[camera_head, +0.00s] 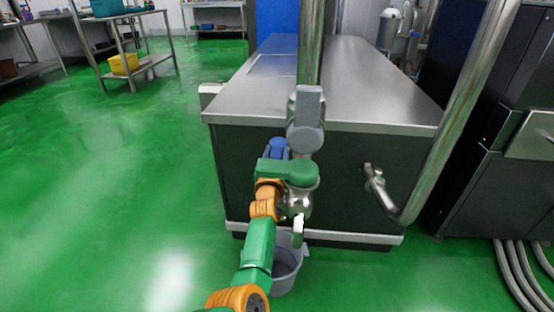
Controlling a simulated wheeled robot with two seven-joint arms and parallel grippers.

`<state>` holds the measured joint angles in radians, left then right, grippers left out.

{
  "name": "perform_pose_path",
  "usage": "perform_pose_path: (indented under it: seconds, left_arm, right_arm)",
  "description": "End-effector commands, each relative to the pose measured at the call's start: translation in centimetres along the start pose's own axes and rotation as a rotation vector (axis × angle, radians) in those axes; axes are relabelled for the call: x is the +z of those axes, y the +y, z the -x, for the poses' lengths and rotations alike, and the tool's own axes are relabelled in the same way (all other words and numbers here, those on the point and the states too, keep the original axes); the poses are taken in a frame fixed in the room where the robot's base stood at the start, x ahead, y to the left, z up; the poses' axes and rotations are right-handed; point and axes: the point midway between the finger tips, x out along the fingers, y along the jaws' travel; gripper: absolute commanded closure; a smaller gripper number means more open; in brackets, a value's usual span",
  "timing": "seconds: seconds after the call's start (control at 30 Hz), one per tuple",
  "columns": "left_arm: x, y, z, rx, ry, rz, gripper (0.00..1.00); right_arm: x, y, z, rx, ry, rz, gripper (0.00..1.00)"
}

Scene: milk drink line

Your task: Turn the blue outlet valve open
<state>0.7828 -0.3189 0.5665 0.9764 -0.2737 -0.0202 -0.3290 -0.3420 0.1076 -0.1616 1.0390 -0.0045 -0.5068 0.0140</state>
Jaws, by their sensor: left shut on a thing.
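The blue outlet valve (277,148) shows as a small blue part in front of the steel cabinet, just left of the upright pipe. My left arm reaches up from the bottom, and its green wrist lies right below and against the blue part. My left gripper (283,157) is shut on the valve; its fingertips are mostly hidden by the wrist, so the exact hold is unclear. The steel outlet fitting (298,202) shows below the wrist. My right gripper is not in view.
A grey bucket (287,278) stands on the green floor below the outlet. The steel-topped cabinet (365,85) is behind. A thick steel pipe (455,110) bends in at the right, near dark machinery. Open floor lies to the left.

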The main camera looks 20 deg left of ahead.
Motion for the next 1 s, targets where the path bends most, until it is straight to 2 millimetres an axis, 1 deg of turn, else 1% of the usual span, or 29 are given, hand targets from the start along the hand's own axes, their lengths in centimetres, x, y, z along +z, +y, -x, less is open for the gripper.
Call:
perform_pose_path:
  seconds: [0.4, 0.43, 0.47, 0.5, 0.53, 1.0]
  left_arm:
    - [-0.24, 0.03, -0.11, -0.002, 0.004, 0.003, 1.00]
    - [-0.24, 0.03, -0.11, -0.002, 0.005, 0.002, 0.44]
    - [-0.24, 0.02, -0.11, -0.002, 0.004, 0.002, 0.36]
    - [-0.22, 0.01, -0.11, -0.002, 0.004, 0.002, 0.25]
    - [-0.21, 0.01, -0.10, -0.002, 0.004, 0.002, 0.22]
    - [-0.14, -0.07, 0.03, -0.001, 0.001, 0.000, 0.22]
  right_arm:
    - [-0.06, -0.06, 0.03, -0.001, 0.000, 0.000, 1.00]
    - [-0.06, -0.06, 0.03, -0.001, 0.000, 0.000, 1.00]
    - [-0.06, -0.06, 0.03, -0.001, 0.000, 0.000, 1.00]
    - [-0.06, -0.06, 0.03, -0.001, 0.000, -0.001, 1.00]
    - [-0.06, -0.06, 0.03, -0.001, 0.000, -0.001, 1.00]
    - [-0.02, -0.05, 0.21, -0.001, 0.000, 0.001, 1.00]
